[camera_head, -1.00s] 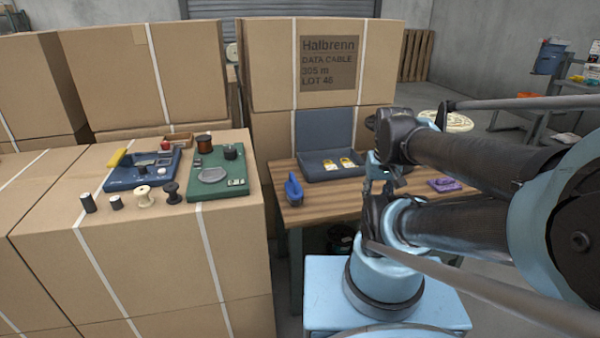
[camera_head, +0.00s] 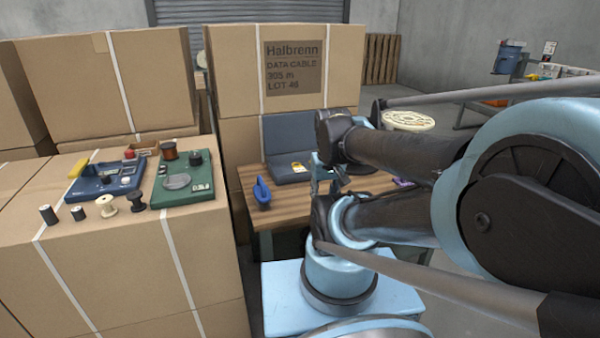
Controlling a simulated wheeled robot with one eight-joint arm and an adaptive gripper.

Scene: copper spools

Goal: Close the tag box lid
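The tag box (camera_head: 276,177) is a dark blue-grey shallow case on the wooden table. Its lid (camera_head: 291,134) stands up at the back, open. A yellow tag (camera_head: 298,167) shows inside the box. My arm covers the right part of the box and lid. A small part of what looks like my gripper (camera_head: 338,182) shows between the arm links, in front of the box's right side. Its fingers are mostly hidden, so I cannot tell whether they are open or touch the box.
A blue-handled tool (camera_head: 262,193) stands on the table (camera_head: 286,211), left of the box. Large cartons (camera_head: 105,262) fill the left, with a blue tray (camera_head: 92,190), a green board (camera_head: 178,198) and several spools on top. A carton stack (camera_head: 233,70) stands behind the table.

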